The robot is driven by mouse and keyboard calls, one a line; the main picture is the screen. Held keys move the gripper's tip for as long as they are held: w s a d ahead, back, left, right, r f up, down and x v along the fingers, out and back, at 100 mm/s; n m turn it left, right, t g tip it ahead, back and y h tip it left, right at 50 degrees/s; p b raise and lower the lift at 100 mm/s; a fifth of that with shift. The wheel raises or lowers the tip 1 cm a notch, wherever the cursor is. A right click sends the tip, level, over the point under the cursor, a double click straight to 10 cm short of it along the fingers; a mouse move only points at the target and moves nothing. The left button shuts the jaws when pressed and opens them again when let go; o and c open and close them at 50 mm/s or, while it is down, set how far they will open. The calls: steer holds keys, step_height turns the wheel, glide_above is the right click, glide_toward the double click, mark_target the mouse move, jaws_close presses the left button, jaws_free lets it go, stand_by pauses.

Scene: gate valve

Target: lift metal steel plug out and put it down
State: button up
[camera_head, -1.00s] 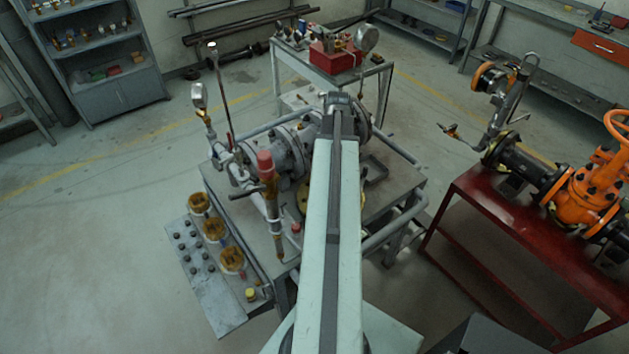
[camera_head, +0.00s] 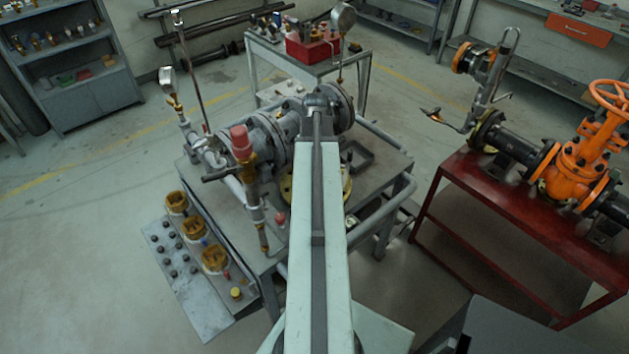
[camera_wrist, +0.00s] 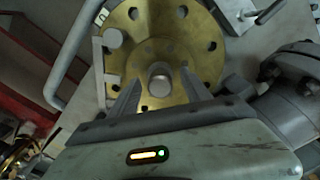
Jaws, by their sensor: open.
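The steel plug (camera_wrist: 160,76) is a short, round-ended grey metal cylinder at the middle of a brass flange (camera_wrist: 199,55) in the wrist view. My gripper (camera_wrist: 158,92) is open, with one finger on each side of the plug and slightly towards my wrist. A gap shows between the plug and each finger, so it is not gripped. In the head view my arm hides the plug and the gripper. Only the edges of the brass flange (camera_head: 287,187) show beside the arm.
A grey flanged pipe (camera_wrist: 300,75) is close on the right in the wrist view. In the head view, a red-capped fitting (camera_head: 240,145) stands left of my arm on the grey table (camera_head: 385,195). A red table (camera_head: 500,205) with an orange valve (camera_head: 585,155) is at right.

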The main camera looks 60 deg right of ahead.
steer(key=shift+r, duration=0.1)
jaws_close()
step_height(320, 180, up, 14)
steer(key=p, duration=1.4)
steer(key=shift+r+p, duration=0.25)
steer(key=shift+p, duration=0.1)
